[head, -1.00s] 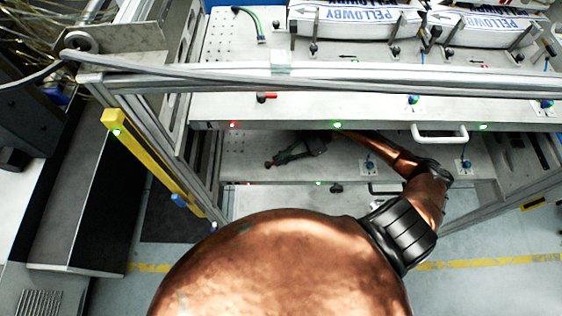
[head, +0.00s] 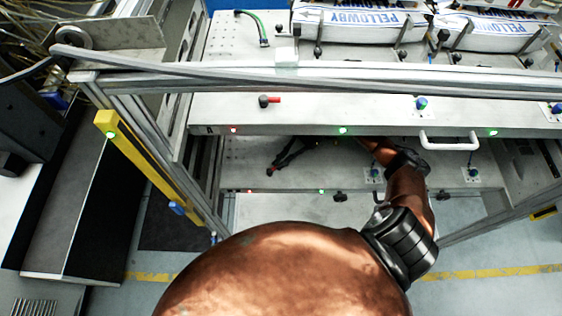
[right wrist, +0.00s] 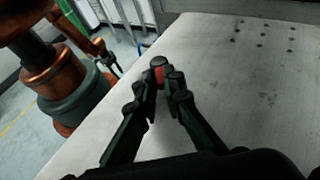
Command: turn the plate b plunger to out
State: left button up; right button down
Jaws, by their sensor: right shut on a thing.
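My right gripper (head: 273,168) reaches under the upper plate, over the left part of the lower plate (head: 236,173). Its fingers are shut on a small plunger with a red part (right wrist: 158,75), which shows between the fingertips in the right wrist view. The fingers and a dark cap cover most of this plunger, so its exact turn is hard to read. A similar plunger with a red handle pointing right (head: 268,101) stands on the upper plate (head: 340,106). My left gripper is not in view.
Blue-topped knobs stand on the upper plate (head: 421,103) and lower plate. A white handle (head: 450,140) juts from the upper plate's front. Printed stacks (head: 360,22) lie on the top level. A yellow post (head: 140,160) stands at left. The lower plate around the gripper looks bare.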

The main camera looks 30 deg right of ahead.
jog(key=c, duration=2)
grip_release()
jog(key=shift+c, duration=0.2)
notch_tip(320, 180, up, 10)
